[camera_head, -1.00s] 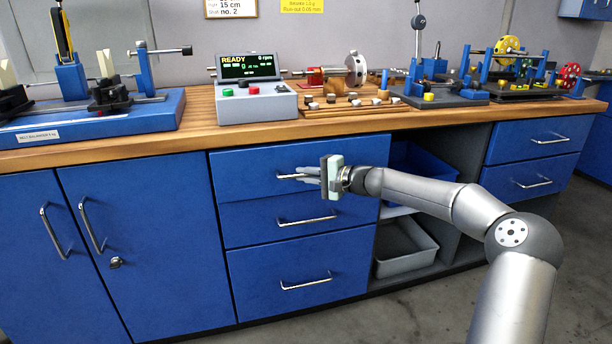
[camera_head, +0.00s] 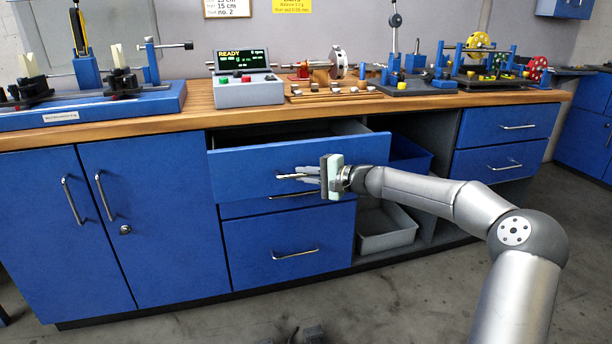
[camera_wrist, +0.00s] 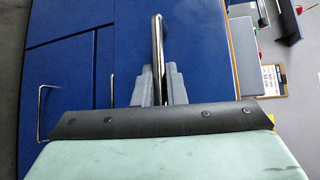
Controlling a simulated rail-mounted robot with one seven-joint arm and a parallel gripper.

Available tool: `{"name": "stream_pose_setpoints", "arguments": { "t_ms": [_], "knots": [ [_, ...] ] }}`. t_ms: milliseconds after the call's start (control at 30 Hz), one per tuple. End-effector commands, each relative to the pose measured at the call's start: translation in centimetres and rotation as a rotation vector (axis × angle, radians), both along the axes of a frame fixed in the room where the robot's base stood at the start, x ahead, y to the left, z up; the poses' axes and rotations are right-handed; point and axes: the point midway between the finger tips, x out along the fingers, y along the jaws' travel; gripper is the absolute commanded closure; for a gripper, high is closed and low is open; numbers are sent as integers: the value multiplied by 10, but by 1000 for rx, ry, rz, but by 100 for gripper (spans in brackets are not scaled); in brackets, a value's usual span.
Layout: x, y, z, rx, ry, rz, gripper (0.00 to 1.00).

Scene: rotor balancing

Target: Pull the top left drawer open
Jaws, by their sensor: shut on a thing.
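The top left drawer (camera_head: 240,170) is blue and stands part way out of the cabinet, with its dark inside showing behind the front panel. My gripper (camera_head: 300,175) is in front of it, shut on the drawer's metal bar handle (camera_head: 286,176). In the wrist view, the handle (camera_wrist: 157,45) runs between the two grey fingers (camera_wrist: 159,85) of my gripper. The fingers hide part of the handle.
Two closed drawers are below, the lowest drawer (camera_head: 290,245) in full view. Cabinet doors (camera_head: 150,220) are at left. A grey bin (camera_head: 385,240) sits on an open shelf at right. The wooden worktop (camera_head: 200,113) carries instruments. The floor in front is mostly clear.

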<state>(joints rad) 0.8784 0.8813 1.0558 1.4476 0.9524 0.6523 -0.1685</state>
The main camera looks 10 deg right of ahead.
Motion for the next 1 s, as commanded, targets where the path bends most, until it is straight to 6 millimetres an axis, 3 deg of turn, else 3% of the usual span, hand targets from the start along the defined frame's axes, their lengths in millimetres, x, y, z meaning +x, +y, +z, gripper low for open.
{"name": "stream_pose_setpoints", "arguments": {
  "t_ms": [233,300,333,733,1000],
  "knots": [
    [0,0,0,0,0,1,100],
    [0,0,0,0,0,1,73],
    [0,0,0,0,0,1,68],
    [-5,-7,3,0,1,-1,68],
    [-39,-52,13,-1,2,-5,68]
  ]
}}
